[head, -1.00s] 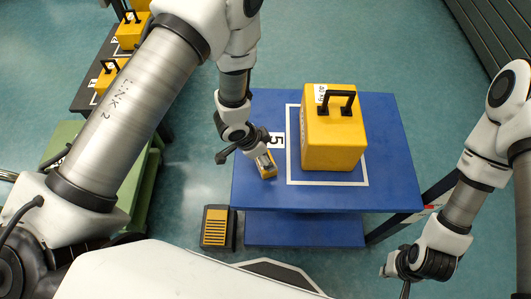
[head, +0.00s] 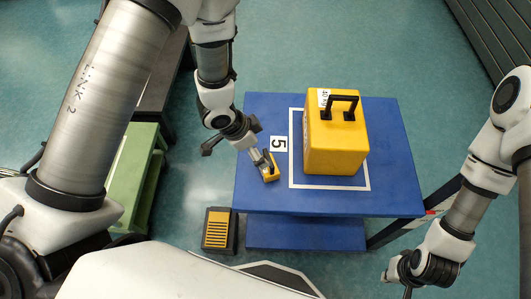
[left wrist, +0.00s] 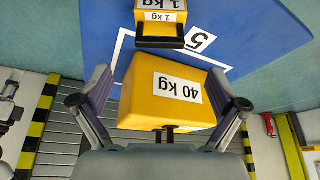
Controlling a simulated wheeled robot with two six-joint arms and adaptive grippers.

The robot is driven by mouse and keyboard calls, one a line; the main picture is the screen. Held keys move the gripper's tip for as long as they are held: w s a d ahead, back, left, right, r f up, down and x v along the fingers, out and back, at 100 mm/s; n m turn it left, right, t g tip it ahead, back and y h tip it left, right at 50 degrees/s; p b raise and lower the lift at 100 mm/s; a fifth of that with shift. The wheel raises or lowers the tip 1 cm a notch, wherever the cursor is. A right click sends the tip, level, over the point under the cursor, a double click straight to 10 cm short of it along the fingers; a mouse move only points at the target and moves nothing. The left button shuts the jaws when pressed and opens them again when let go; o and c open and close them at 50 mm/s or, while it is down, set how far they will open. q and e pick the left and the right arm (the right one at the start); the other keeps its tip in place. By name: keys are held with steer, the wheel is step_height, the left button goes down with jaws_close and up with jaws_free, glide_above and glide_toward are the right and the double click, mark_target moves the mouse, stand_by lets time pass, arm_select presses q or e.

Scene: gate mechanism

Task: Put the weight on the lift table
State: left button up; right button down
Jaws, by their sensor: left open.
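The blue lift table (head: 390,125) carries a large yellow weight (head: 335,145) with a black handle, upright inside the white outlined square. It is marked 40 kg in the left wrist view (left wrist: 165,100). A small yellow weight (head: 270,173) with a black handle stands by the table's left edge, outside the square; its 1 kg label shows in the left wrist view (left wrist: 160,15). My left gripper (head: 234,140) is open and empty, fingers spread, just up-left of the small weight. My right gripper (head: 408,280) hangs right of the table's front, its jaws unclear.
A number 5 label (head: 279,144) lies left of the square. A green bench (head: 130,185) stands at the left. A black and yellow pedal-like box (head: 217,230) sits on the floor before the table. The table's right side is clear.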

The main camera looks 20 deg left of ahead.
arm_select(q)
steer(key=s+a+f+n, duration=0.1)
steer(key=s+f+n, duration=0.1)
steer(key=s, duration=0.1)
steer(key=s+a+f+n+g, duration=0.1)
steer(key=s+f+n, duration=0.1)
steer(key=s, duration=0.1)
steer(key=s+a+f+n+y, duration=0.1)
steer(key=s+a+f+n, duration=0.1)
steer(key=s, duration=0.2)
steer(key=shift+a, duration=0.1)
steer(key=s+a+f+n+g+y, duration=0.1)
steer(key=s+a+f+n, duration=0.3)
steer(key=s, duration=0.5)
steer(key=shift+a+f+n+g+y, duration=0.3)
steer(key=shift+a+f+g+y, duration=0.15)
steer(key=shift+y, duration=0.25)
